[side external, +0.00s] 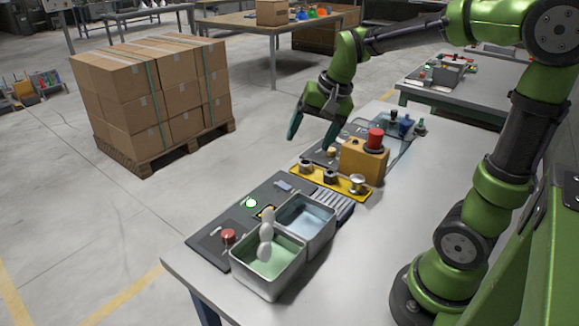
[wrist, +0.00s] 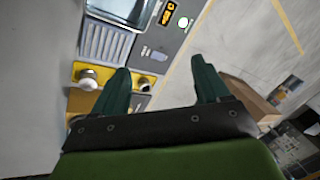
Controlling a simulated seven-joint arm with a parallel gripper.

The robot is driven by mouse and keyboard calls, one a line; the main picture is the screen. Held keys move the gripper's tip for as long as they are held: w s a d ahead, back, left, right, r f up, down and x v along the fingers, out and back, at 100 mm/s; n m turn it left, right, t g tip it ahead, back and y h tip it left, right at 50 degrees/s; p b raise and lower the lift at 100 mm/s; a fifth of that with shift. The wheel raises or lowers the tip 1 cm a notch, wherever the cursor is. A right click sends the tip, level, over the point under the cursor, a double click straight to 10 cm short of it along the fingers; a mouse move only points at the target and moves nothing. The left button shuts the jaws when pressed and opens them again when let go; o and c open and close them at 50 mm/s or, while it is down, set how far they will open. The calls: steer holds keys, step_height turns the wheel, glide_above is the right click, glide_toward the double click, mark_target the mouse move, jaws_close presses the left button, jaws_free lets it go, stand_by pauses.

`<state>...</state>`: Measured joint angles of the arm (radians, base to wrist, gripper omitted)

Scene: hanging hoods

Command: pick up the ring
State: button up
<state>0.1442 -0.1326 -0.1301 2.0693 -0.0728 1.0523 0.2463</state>
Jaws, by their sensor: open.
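I cannot pick out a separate ring with certainty in either view. Round ring-like black parts (side external: 330,177) sit on a yellow plate (side external: 345,188) on the table, beside a pale metal knob (side external: 357,183). The yellow plate also shows at the left of the wrist view (wrist: 75,103), partly hidden by my left finger. My gripper (side external: 312,129) is open above the table's far edge, with its dark green fingers apart. In the wrist view my gripper (wrist: 160,67) has nothing between its fingertips.
A yellow box with a red button (side external: 375,138) stands behind the yellow plate. The table's right side (side external: 385,230) is bare.

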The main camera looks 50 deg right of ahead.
steer(key=w+d+f+m+g, duration=0.1)
steer(key=w+d+f+m, duration=0.1)
steer(key=w+d+m, duration=0.4)
steer(key=m+g+h, duration=0.1)
steer(key=m+g, duration=0.2)
steer(key=m, duration=1.1)
glide_above(307, 160)
steer(key=s+a, duration=0.2)
steer(key=f, duration=1.3)
steer(key=shift+w+d+f, duration=0.1)
steer(key=shift+d+f, duration=0.05)
steer(key=shift+d, duration=0.1)
steer(key=shift+w+f, duration=0.2)
steer(key=shift+f, duration=0.8)
steer(key=shift+w+f, duration=0.15)
steer(key=shift+f, duration=0.9)
steer(key=shift+w+f, duration=0.2)
steer(key=shift+f, duration=0.8)
steer(key=shift+c, duration=0.2)
